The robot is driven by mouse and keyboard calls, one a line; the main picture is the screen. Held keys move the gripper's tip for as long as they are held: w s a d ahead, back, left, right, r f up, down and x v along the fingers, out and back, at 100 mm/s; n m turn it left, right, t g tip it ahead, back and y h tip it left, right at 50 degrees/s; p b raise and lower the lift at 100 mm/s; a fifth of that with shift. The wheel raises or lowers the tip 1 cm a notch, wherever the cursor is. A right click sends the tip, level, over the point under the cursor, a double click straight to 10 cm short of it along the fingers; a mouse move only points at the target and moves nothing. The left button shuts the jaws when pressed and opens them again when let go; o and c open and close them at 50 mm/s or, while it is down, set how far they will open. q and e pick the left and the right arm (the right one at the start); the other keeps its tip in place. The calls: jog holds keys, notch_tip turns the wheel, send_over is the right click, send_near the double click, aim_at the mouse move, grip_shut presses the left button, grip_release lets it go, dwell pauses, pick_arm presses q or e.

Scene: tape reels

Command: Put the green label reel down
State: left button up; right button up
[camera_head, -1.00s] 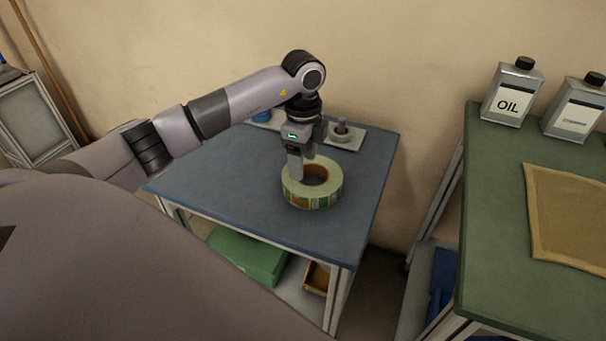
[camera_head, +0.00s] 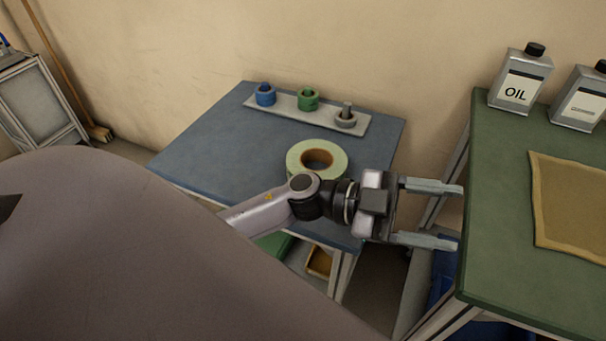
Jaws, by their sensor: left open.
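The green label reel (camera_head: 331,152) lies flat on the blue-topped table (camera_head: 215,140), near its right side. It is pale green with a brown core, and my left arm hides its front lower part. My left gripper (camera_head: 450,214) is open and empty. It points right, in front of the table's right edge and apart from the reel, with its fingertips near the green bench in the picture. My right gripper is not in view.
A grey strip (camera_head: 285,105) at the table's back holds small blue (camera_head: 265,94), green (camera_head: 308,99) and grey (camera_head: 346,119) reels. The green-topped bench (camera_head: 500,235) at right carries oil cans (camera_head: 519,78) and a brown mat (camera_head: 570,205). A gap separates table and bench.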

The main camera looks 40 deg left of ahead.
pick_arm(q)
jog(key=w+a+f+n+t+y, duration=0.1)
jog(key=a+f+n+t+y, duration=1.05)
jog(key=n, duration=0.45)
jog(key=s+a+f+n+g+y, duration=0.1)
jog(key=s+f+g+y, duration=0.2)
jog(key=s+f, duration=0.2)
jog(key=s+a+f+n+g+y, duration=0.1)
jog(key=s+a+f+g+y, duration=0.1)
jog(key=s+f, duration=0.4)
notch_tip(320, 180, down, 5)
jog(key=shift+r+n+g+y, duration=0.25)
jog(key=shift+g+y, duration=0.2)
jog(key=shift+g, duration=0.3)
notch_tip(320, 180, up, 8)
jog(key=a+p, duration=0.1)
jog(key=p, duration=0.8)
jog(key=shift+s, duration=0.1)
